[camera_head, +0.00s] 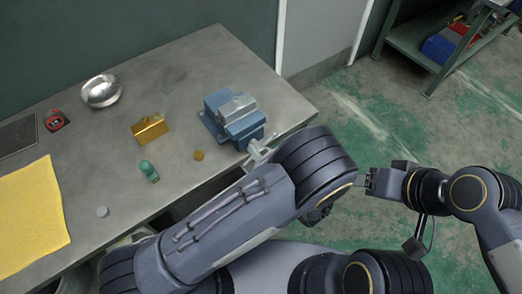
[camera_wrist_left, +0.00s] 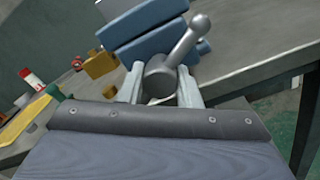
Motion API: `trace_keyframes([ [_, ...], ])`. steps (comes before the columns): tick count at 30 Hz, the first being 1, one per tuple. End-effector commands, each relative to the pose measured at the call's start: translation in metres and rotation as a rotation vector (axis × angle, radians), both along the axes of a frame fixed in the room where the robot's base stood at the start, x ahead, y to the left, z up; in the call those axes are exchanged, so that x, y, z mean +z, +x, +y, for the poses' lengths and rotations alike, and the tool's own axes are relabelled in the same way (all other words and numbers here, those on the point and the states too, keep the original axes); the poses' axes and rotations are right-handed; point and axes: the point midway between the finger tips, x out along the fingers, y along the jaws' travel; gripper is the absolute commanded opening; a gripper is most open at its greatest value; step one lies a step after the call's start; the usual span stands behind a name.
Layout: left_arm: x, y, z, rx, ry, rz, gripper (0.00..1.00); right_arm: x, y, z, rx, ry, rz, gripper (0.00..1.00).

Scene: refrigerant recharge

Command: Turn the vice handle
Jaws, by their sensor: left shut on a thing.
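The blue vice (camera_head: 232,116) with a grey jaw block stands near the right edge of the workbench. My left gripper (camera_head: 259,153) is at the front of the vice, with its pale fingers around the handle. In the left wrist view, the vice handle (camera_wrist_left: 184,44) is a grey bar with a ball end, tilted up to the right from a round hub. The left gripper (camera_wrist_left: 162,90) is shut on it there, a finger on each side. The vice body (camera_wrist_left: 145,35) is behind it. My right gripper (camera_head: 370,182) is off the bench; its finger state is unclear.
On the workbench (camera_head: 185,75) are a metal bowl (camera_head: 101,91), a brass block (camera_head: 149,128), a green-capped item (camera_head: 149,171), a small brass disc (camera_head: 199,155), a red item (camera_head: 57,120) and a yellow cloth (camera_head: 32,218). A shelf (camera_head: 415,45) stands back right.

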Motion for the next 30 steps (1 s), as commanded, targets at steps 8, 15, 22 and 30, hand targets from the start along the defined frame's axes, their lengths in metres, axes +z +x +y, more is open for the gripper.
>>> trace_keyframes([
  [8,0.001,-0.001,-0.001,-0.002,0.214,0.156,0.08,0.004,0.000,0.000,0.000,0.000,0.000,0.62],
  [15,0.000,-0.002,-0.001,-0.004,0.393,0.288,0.08,0.009,0.000,0.000,0.000,0.000,0.000,0.62],
  [22,0.000,-0.002,-0.001,-0.005,0.536,0.394,0.08,0.013,0.000,0.000,0.000,0.000,0.000,0.62],
  [30,0.000,-0.002,-0.002,-0.007,0.644,0.472,0.08,0.016,0.000,0.000,0.000,0.000,0.000,0.62],
])
